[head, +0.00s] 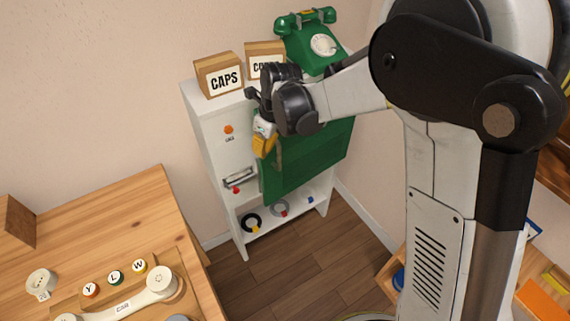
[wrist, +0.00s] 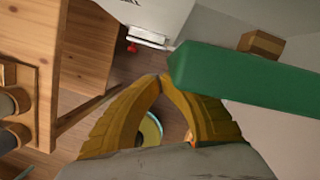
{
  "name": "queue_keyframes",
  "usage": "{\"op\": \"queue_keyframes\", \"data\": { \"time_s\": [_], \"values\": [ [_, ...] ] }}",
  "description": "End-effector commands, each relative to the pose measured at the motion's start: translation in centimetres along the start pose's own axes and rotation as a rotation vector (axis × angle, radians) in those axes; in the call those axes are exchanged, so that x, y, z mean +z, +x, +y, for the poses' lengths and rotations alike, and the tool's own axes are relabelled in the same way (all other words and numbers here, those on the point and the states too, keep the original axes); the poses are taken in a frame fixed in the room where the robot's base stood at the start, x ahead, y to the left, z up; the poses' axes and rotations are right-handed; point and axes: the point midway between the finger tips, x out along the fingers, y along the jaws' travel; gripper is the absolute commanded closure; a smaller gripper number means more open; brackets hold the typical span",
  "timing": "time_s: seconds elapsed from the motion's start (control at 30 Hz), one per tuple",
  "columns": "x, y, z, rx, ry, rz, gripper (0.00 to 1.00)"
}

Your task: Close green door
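The green door (head: 305,158) is a flat panel on the right part of the white cabinet (head: 212,135). It appears ajar, with its free left edge standing out from the cabinet. In the wrist view the door (wrist: 250,82) runs in from the right as a thick green bar, its end just right of my fingertips. My gripper (head: 262,150) has yellow fingers and is at the door's left edge. In the wrist view my gripper (wrist: 162,80) has its fingertips together with nothing seen between them. I cannot tell whether a finger touches the door.
Two CAPS boxes (head: 219,75) (head: 265,58) and a green dial phone (head: 312,42) stand on the cabinet. Tape rolls (head: 251,222) (head: 280,208) lie on its bottom shelf. A wooden desk (head: 120,215) is at the left. Wooden floor (head: 300,260) is clear in front.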

Motion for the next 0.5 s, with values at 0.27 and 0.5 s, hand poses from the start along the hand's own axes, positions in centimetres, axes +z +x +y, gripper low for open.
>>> {"op": "queue_keyframes", "data": {
  "time_s": [0.27,0.5],
  "values": [
    [4.0,1.0,-1.6,0.001,-0.001,0.000,1.00],
    [5.1,1.2,-2.0,-0.001,-0.002,-0.004,1.00]
  ]
}}
